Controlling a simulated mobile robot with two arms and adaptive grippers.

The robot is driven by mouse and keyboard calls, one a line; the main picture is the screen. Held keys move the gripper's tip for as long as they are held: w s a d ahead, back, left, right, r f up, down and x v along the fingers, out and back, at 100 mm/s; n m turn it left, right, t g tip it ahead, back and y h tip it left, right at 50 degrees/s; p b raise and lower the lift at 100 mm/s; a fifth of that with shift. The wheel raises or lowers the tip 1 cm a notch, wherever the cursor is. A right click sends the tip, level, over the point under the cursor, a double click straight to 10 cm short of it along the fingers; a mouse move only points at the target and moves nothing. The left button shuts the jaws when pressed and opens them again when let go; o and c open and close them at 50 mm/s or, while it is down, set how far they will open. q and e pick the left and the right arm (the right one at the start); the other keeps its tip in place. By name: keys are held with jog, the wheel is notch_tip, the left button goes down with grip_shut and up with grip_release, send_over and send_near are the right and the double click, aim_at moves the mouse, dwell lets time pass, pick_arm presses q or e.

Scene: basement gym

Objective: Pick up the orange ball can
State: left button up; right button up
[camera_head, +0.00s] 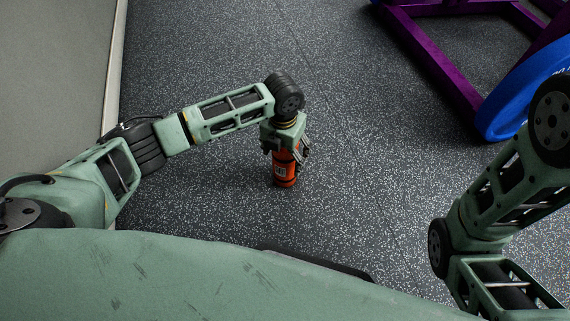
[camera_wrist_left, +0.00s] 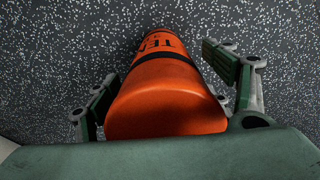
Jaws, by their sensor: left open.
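The orange ball can (camera_head: 284,170) stands upright on the speckled dark floor, with a dark band and a label on its side. In the left wrist view the can (camera_wrist_left: 165,95) fills the middle, its orange top nearest the camera and dark lettering further down. My left gripper (camera_head: 285,150) is above and around the top of the can, pointing down. It is open, with one finger on each side of the can in the wrist view (camera_wrist_left: 165,85); a gap shows at the right finger. The can's upper part is hidden by the gripper in the head view.
A purple metal frame (camera_head: 430,60) with a blue weight plate (camera_head: 500,105) stands at the upper right. A pale wall (camera_head: 60,70) runs along the left. The rubber floor (camera_head: 370,190) around the can is clear. My right arm shows at the right edge.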

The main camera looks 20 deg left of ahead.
pick_arm(q)
jog(key=shift+f, duration=0.3)
jog(key=c, duration=1.3)
jog(key=shift+c, duration=0.2)
jog(key=shift+r, duration=0.1)
